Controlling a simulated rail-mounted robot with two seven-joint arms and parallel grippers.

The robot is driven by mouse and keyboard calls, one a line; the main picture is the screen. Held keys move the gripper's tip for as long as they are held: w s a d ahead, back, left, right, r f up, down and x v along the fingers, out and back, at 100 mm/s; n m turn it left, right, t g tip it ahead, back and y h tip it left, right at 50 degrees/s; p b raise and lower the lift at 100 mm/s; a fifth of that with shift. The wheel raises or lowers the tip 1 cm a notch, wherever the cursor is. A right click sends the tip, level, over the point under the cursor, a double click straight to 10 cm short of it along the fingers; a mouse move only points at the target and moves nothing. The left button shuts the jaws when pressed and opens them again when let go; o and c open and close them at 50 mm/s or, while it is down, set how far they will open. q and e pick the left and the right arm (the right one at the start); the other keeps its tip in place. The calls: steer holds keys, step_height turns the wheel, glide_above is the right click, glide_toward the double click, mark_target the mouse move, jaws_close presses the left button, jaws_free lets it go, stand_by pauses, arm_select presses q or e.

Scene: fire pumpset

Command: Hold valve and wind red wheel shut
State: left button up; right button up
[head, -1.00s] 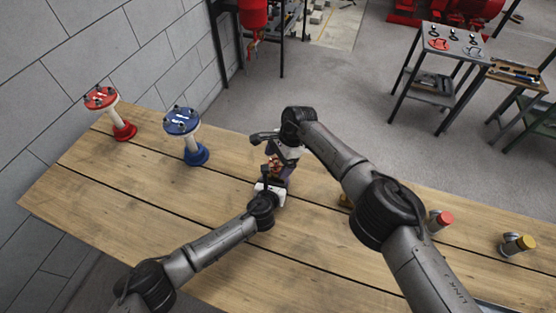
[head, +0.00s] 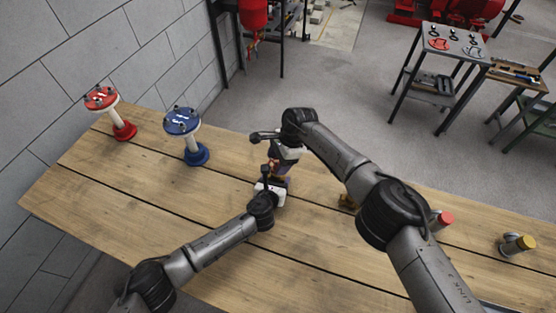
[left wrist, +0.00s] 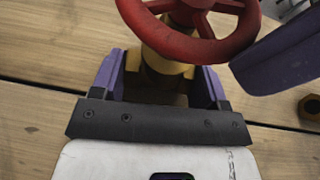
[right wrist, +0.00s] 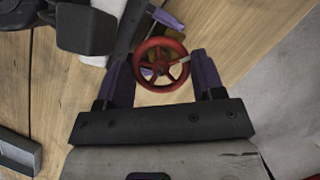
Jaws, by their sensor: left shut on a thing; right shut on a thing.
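The red wheel (left wrist: 195,45) sits on top of the brass valve (left wrist: 162,80) on the wooden bench. My left gripper (left wrist: 163,72) is shut on the brass valve body below the wheel, a purple finger on each side. My right gripper (right wrist: 160,72) comes from above and is shut on the red wheel, which also shows in the right wrist view (right wrist: 161,88) with its rim between the purple fingers. One finger of the right gripper is beside the wheel in the left wrist view. In the head view, the grippers hide most of the valve and wheel.
A red-topped stand (head: 101,98) and a blue-topped stand (head: 182,121) are at the bench's left. A brass piece (head: 346,201) lies right of the grippers. The bench front is mostly clear.

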steer(key=shift+s+m+t, duration=0.1)
steer(key=shift+m+t, duration=0.6)
steer(key=shift+m, duration=1.3)
steer(key=o, duration=0.9)
steer(key=shift+o, duration=0.2)
steer(key=v, duration=1.2)
steer(key=shift+d, duration=0.2)
